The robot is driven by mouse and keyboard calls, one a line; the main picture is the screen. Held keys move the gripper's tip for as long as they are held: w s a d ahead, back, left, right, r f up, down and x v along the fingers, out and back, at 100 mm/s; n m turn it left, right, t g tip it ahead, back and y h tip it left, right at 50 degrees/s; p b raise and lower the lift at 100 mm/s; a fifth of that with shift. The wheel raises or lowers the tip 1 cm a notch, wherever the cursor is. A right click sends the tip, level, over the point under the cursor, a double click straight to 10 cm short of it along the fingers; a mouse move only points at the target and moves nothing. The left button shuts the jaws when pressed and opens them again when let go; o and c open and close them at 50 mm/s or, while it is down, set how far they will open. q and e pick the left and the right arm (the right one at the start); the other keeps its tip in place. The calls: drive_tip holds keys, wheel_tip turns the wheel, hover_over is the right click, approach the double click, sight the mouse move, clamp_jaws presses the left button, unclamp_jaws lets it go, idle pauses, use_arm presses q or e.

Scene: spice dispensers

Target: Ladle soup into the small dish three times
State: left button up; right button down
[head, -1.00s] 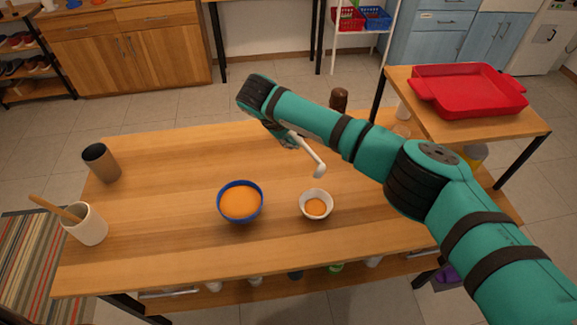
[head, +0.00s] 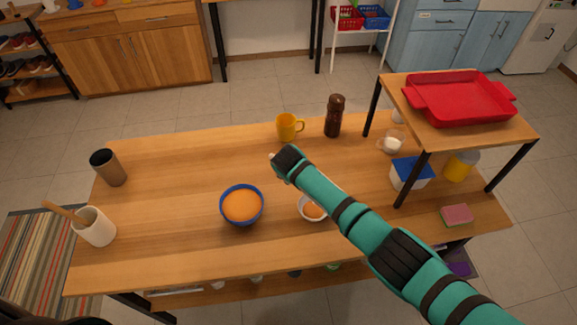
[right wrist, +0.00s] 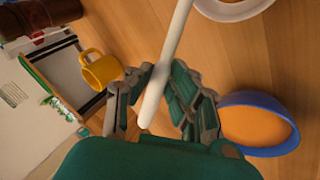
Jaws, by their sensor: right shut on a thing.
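The blue bowl (head: 241,206) of orange soup stands near the middle of the table. The small white dish (head: 306,212) stands just right of it with some orange soup inside; my right arm partly covers it. In the right wrist view, the blue bowl (right wrist: 257,124) is at the right and the dish (right wrist: 232,8) is cut off at the top. My right gripper (right wrist: 163,75) is shut on the white handle of the ladle (right wrist: 178,30). The ladle's cup is out of the wrist view and hidden in the head view. My left gripper is not in view.
A yellow mug (head: 287,127) and a brown bottle (head: 333,117) stand at the back. A raised shelf with a red tray (head: 462,98) is at the right, a sponge (head: 456,215) below it. A brown cup (head: 108,168) and white utensil holder (head: 95,227) stand left.

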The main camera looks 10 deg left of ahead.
drive_tip(key=d+r+y+p, duration=0.1)
drive_tip(key=d+r+m+y+p, duration=0.1)
drive_tip(key=shift+s+d+r+y+p, duration=0.1)
drive_tip(key=shift+d+r+y+p, duration=0.05)
drive_tip(key=shift+d+y+p, duration=0.2)
use_arm(q)
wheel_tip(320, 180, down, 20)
drive_tip(key=b, duration=2.4)
use_arm(e)
drive_tip(key=d+m+t+y, duration=0.3)
drive_tip(key=d+m+y, duration=0.1)
drive_tip(key=d+y, duration=0.5)
wheel_tip(320, 180, up, 7)
drive_tip(key=a+p, duration=0.1)
drive_tip(key=p, duration=0.4)
use_arm(q)
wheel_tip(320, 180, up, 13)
drive_tip(key=p, duration=0.8)
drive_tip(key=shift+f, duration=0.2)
use_arm(e)
drive_tip(key=s+a, duration=0.2)
drive_tip(key=a, duration=0.9)
drive_tip(key=s+a, duration=0.3)
drive_tip(key=a, duration=0.8)
drive_tip(key=shift+a+f, duration=0.35)
drive_tip(key=shift+a, duration=0.05)
